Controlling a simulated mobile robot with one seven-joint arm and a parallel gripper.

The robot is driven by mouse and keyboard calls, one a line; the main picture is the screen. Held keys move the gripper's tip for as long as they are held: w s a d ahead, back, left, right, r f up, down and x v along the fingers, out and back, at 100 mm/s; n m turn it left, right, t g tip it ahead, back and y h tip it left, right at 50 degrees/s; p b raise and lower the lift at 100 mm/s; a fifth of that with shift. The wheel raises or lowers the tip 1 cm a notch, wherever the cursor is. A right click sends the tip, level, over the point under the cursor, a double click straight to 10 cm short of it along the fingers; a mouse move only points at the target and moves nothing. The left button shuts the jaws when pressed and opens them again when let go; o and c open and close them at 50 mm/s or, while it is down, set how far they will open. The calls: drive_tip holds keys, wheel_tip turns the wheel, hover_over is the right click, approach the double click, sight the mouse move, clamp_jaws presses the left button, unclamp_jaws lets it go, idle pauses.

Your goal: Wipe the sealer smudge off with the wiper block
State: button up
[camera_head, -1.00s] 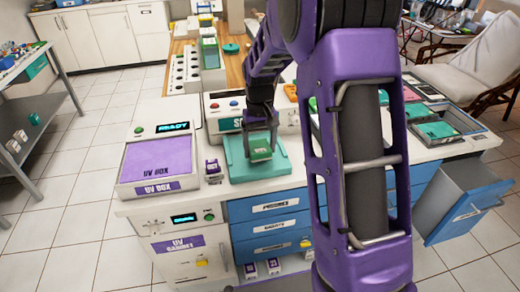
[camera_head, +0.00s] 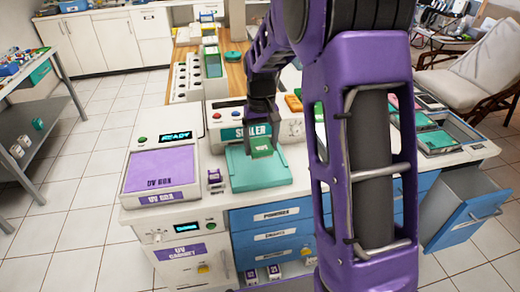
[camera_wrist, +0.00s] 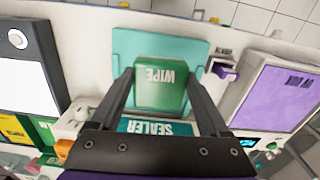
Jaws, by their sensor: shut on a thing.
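My gripper (camera_head: 262,134) is shut on the green wiper block (camera_head: 262,150), which is marked WIPE. In the wrist view the block (camera_wrist: 160,90) sits between the two fingers. The block is over the back part of the teal plate (camera_head: 262,182) in front of the sealer (camera_head: 223,133); I cannot tell whether it touches. The plate also shows in the wrist view (camera_wrist: 124,46), beyond the block. The sealer's label shows in the wrist view (camera_wrist: 160,127), near the gripper's base. I cannot make out any smudge; the block and fingers cover part of this area.
The UV box (camera_head: 160,168) with a purple lid stands left of the plate. A small purple and white item (camera_head: 215,180) stands between them. Blue drawers (camera_head: 270,225) are below, and an open blue drawer (camera_head: 462,208) juts out at right. My arm hides the counter's middle right.

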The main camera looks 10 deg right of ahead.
drive_tip(key=shift+r, duration=1.95)
drive_tip(key=shift+d+f, duration=0.15)
